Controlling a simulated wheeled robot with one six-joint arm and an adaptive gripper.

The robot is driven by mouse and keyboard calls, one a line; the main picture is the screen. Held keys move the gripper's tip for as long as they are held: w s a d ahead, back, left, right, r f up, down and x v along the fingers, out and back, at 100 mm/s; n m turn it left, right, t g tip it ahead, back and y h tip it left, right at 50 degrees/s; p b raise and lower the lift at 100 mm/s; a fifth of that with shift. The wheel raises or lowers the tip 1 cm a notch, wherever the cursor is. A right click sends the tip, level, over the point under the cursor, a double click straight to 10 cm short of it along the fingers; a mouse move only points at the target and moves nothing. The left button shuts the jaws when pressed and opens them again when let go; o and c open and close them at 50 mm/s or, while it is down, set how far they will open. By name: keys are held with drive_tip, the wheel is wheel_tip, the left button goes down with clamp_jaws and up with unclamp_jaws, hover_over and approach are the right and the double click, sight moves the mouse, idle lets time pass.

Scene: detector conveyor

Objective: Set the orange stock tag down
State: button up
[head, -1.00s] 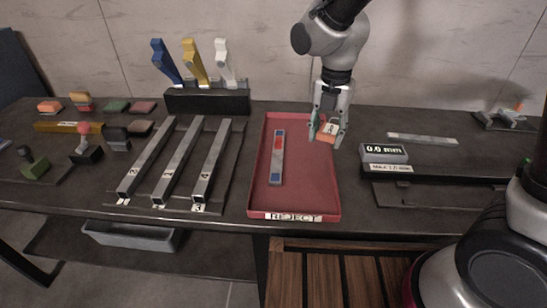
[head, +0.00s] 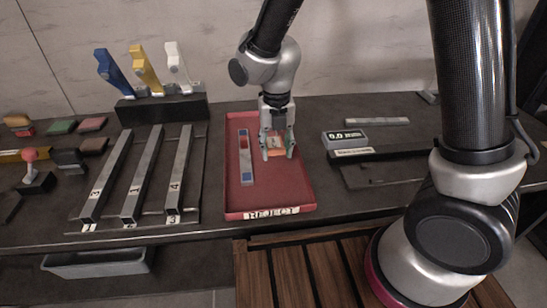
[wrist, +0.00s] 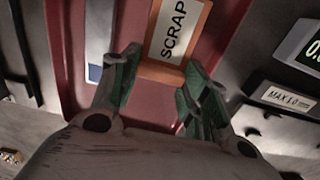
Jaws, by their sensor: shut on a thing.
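The orange stock tag (head: 275,145) is between the fingers of my gripper (head: 278,152), over the right half of the red REJECT tray (head: 285,208). In the wrist view the tag (wrist: 165,71) shows a white label reading SCRAP, and my gripper (wrist: 157,92) is shut on its near end. The tag looks low over the tray floor; I cannot tell whether it touches. A grey bar with red and blue patches (head: 246,160) lies in the tray to the left of the tag.
Several metal rails (head: 145,178) lie left of the tray. Behind them a black stand (head: 162,108) holds blue, yellow and white handles. A display box (head: 345,139) stands right of the tray. The tray's near right floor is clear.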

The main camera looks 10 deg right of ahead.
sight(276, 154)
drive_tip(key=shift+f, duration=2.15)
drive_tip(key=o, duration=0.9)
drive_tip(key=shift+f, duration=0.1)
drive_tip(key=shift+c, duration=0.2)
wheel_tip(276, 154, up, 12)
drive_tip(key=shift+r, duration=0.15)
